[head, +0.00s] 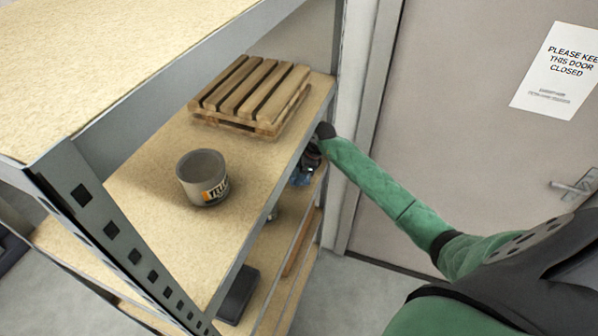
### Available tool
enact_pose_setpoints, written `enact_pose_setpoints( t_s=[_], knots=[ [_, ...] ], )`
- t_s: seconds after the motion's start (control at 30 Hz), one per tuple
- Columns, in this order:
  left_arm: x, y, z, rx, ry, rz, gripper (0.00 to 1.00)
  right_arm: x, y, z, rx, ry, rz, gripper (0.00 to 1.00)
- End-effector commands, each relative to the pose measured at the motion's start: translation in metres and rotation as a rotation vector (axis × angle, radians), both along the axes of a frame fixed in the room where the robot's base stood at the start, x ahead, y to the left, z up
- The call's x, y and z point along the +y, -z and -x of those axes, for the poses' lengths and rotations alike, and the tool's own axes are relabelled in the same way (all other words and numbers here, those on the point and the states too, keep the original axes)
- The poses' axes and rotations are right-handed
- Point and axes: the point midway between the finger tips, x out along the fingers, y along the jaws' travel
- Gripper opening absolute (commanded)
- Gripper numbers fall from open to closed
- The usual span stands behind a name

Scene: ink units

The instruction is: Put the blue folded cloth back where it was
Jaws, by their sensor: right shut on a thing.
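The blue folded cloth (302,179) shows as a small blue patch at the right edge of the shelving, just below the level of the upper shelf board in view. My right gripper (308,163) is shut on it; the fingers are dark, small and partly hidden by the shelf edge and my wrist. Most of the cloth is hidden, so I cannot tell whether it touches the lower shelf. My green right arm reaches in from the lower right. My left gripper is not in view.
A wooden slatted pallet (250,95) and a grey labelled pot (190,168) stand on the middle shelf (150,190). A dark box (238,295) lies on a lower level. A metal upright (115,240) stands in front. A door (470,110) with a sign is at right.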

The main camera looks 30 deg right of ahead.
Motion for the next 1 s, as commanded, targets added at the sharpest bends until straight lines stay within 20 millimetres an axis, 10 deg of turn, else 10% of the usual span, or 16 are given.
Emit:
enact_pose_setpoints(
  t_s=[0.4, 0.43, 0.53, 1.0],
  knots=[
    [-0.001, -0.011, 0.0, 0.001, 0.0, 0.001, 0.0, 0.0, 0.012, 0.0, -0.002, -0.001, 0.001, 0.31],
    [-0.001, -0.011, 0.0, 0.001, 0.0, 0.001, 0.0, 0.0, 0.012, 0.0, -0.001, -0.001, 0.001, 0.55],
    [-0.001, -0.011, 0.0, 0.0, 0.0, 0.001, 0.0, 0.0, 0.012, 0.0, 0.0, -0.001, 0.0, 0.71],
    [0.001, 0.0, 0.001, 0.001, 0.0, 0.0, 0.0, -0.005, 0.003, 0.001, -0.004, -0.002, 0.001, 0.71]
  ],
)
